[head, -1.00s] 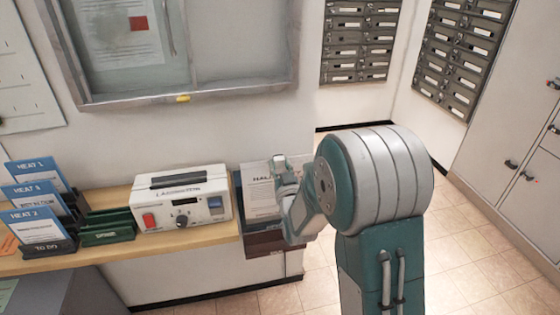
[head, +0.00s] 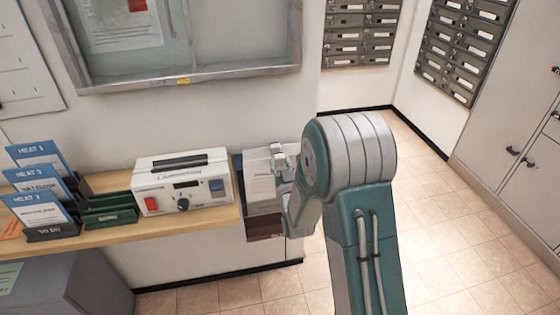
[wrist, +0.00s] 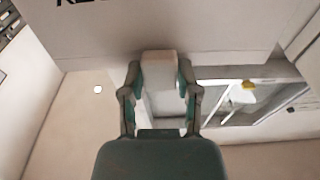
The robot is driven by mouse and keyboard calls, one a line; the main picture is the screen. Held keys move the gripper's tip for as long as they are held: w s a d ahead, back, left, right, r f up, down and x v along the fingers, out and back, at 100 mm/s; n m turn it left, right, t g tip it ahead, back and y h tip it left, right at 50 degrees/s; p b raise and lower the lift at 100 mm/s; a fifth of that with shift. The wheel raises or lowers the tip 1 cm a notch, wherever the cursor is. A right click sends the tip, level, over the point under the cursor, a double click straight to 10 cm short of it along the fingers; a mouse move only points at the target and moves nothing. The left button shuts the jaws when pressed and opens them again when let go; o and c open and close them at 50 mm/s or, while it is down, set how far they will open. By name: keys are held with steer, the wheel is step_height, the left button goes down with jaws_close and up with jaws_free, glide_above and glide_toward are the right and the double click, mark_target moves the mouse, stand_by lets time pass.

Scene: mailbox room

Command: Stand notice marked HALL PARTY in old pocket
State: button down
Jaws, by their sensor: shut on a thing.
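My gripper (head: 279,157) is shut on the top edge of a white notice (head: 261,190) just right of the shelf's end. The heading, partly readable as "HALL" a second ago, is not legible now in the head view. The notice is roughly upright, in front of a dark wall pocket (head: 237,172) with a brownish lower front (head: 265,231). I cannot tell how deep its lower edge sits in the pocket. In the wrist view, my fingers (wrist: 158,72) pinch a pale piece under the broad white sheet (wrist: 190,28), with cut-off dark letters.
A white laminator (head: 182,183) stands on the wooden shelf (head: 160,222), left of the pocket. Green trays (head: 108,212) and blue-topped "HEAT" cards (head: 38,210) stand further left. A framed notice case (head: 240,78) hangs above. The floor at right is clear.

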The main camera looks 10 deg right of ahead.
stand_by(0.4)
steer(key=shift+c, duration=1.3)
jaws_free()
steer(key=s+f, duration=0.2)
steer(key=s, duration=0.9)
steer(key=shift+s, duration=0.4)
steer(key=shift+r, duration=0.1)
